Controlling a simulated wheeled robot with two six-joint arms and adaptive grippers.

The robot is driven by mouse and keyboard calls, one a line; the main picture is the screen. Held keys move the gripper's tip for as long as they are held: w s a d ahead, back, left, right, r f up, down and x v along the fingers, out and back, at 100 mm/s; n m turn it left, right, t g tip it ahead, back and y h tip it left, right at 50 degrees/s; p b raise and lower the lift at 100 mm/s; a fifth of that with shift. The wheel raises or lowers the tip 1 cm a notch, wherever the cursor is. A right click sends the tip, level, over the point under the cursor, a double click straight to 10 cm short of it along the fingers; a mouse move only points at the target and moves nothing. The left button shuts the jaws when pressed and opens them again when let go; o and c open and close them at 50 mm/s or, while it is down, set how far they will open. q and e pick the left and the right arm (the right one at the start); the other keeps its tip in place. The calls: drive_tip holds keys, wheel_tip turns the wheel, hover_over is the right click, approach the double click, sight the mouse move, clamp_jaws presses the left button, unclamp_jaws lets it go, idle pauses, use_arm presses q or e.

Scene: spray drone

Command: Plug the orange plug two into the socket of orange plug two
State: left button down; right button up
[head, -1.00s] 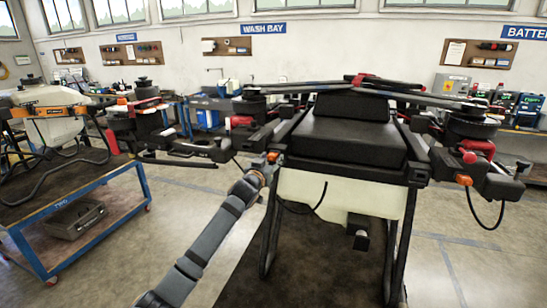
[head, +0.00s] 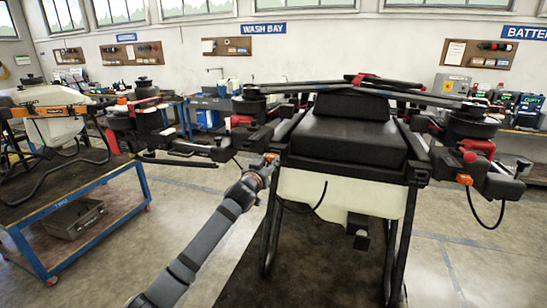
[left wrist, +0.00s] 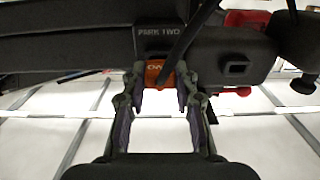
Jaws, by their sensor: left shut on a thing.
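The orange plug two (left wrist: 158,72) shows between the fingers of my left gripper (left wrist: 163,105) in the left wrist view, its lettering upside down. The gripper is shut on it. The plug lies right below a dark block marked PARK TWO (left wrist: 161,33); I cannot tell if it is seated there. A black cable runs up and right from the plug. A dark block with a rectangular socket opening (left wrist: 236,69) is to its right. In the head view, the plug (head: 270,157) and left gripper (head: 263,166) are at the drone's left side. The right gripper is not in view.
The large spray drone (head: 350,140), with a pale tank (head: 340,190), stands ahead. Another orange plug (head: 463,180) with a hanging cable is on its right arm. A blue-framed cart (head: 100,190) stands left. Bare floor lies between cart and drone.

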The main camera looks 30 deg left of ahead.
sight(269, 160)
use_arm(q)
drive_tip(key=shift+b+v, duration=0.65)
drive_tip(key=shift+v, duration=1.45)
